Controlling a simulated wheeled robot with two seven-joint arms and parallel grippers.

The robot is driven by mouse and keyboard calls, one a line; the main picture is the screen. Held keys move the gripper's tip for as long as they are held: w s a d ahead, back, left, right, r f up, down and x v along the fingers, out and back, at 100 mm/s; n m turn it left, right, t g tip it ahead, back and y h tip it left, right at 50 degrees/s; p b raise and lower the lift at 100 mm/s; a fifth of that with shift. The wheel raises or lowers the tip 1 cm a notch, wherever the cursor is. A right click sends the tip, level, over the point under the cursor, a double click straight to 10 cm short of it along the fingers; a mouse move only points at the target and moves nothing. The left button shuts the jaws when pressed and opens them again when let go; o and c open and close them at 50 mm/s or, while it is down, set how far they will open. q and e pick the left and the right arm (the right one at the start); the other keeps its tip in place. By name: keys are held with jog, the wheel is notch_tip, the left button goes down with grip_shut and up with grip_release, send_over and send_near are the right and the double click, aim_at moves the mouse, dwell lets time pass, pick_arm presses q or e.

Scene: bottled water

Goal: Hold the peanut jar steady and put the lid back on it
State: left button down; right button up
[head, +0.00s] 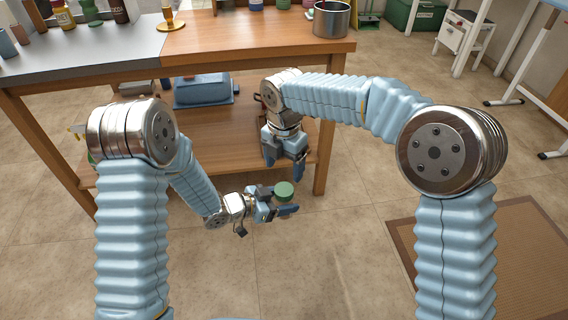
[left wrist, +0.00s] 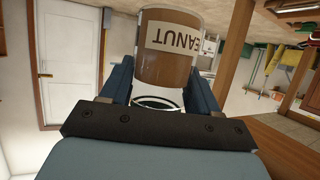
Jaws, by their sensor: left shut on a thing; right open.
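The peanut jar (left wrist: 168,62) has a brown body and a pale label, which appears upside down in the left wrist view. My left gripper (head: 277,203) is shut around the jar, below the table top and in front of the table. The round green lid (head: 284,188) shows at the top of the jar in the head view; I cannot tell whether it is fully seated. Most of the jar is hidden there by the lid and fingers. My right gripper (head: 285,162) is open, with fingers pointing down, just above and beyond the lid, apart from it.
The wooden table (head: 255,45) stands ahead, with a metal pot (head: 331,19) near its right end. A blue container (head: 203,91) sits on the lower shelf. A table leg (head: 323,155) stands just right of my right gripper. Open tiled floor lies in front, with a brown mat (head: 480,245) at right.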

aim_at(284, 189)
jog(key=shift+f, duration=0.1)
jog(key=shift+f, duration=3.95)
jog(key=shift+c, duration=0.3)
jog(key=c, duration=1)
jog(key=m, duration=1.3)
jog(key=shift+m, duration=0.4)
